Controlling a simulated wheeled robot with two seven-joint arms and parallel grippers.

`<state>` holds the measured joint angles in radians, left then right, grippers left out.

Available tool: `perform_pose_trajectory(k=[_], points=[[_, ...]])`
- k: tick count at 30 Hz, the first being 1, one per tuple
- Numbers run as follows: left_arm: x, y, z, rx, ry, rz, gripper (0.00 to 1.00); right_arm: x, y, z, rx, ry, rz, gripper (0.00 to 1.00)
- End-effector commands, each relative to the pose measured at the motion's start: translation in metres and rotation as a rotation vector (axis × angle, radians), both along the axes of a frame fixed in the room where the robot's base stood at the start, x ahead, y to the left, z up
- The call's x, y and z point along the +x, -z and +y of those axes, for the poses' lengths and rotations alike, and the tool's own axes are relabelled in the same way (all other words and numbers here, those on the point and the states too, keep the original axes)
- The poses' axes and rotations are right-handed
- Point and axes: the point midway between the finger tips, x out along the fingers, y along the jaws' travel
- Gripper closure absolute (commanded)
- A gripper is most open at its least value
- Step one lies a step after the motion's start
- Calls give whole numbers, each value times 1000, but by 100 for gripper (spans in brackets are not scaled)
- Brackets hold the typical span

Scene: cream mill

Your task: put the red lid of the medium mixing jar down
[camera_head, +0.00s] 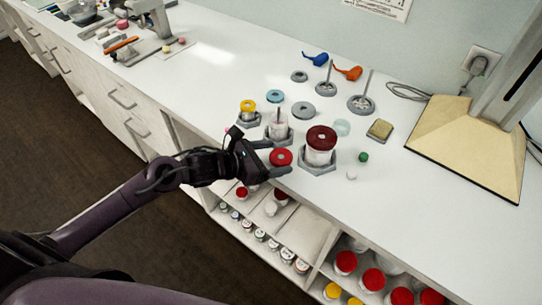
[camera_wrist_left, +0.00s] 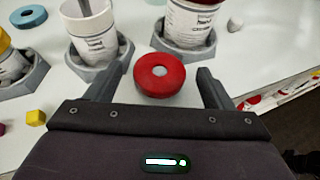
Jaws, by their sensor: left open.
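A red lid (camera_head: 281,157) with a pale centre lies flat on the white counter near its front edge. In the left wrist view the red lid (camera_wrist_left: 160,75) sits between and just beyond the two spread fingers, apart from both. My left gripper (camera_head: 278,158) is open around the lid's near side and holds nothing. The medium mixing jar seems to be the open white jar (camera_head: 278,130) in a grey hexagonal holder behind the lid; it also shows in the left wrist view (camera_wrist_left: 95,35). My right gripper is not in view.
A larger jar with a dark red lid (camera_head: 321,138) stands in a holder right of the red lid. A small jar with a yellow lid (camera_head: 248,107) stands to the left.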

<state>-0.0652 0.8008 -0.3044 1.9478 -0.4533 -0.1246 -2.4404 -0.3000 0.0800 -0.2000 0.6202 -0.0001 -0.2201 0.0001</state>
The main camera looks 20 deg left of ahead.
Motion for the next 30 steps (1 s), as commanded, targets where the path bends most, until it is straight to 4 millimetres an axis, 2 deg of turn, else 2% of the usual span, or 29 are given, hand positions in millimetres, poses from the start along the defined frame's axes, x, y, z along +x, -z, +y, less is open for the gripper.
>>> perform_pose_trajectory(k=[4,8,10,19,30], points=[[0,-6,0,-1,0,1,25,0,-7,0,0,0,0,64],[0,-18,0,-1,0,1,25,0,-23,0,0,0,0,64],[-8,-13,9,6,-1,1,25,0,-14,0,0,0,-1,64],[-44,-32,38,6,6,4,25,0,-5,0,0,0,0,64],[-70,-50,64,-1,-2,4,25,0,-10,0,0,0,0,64]])
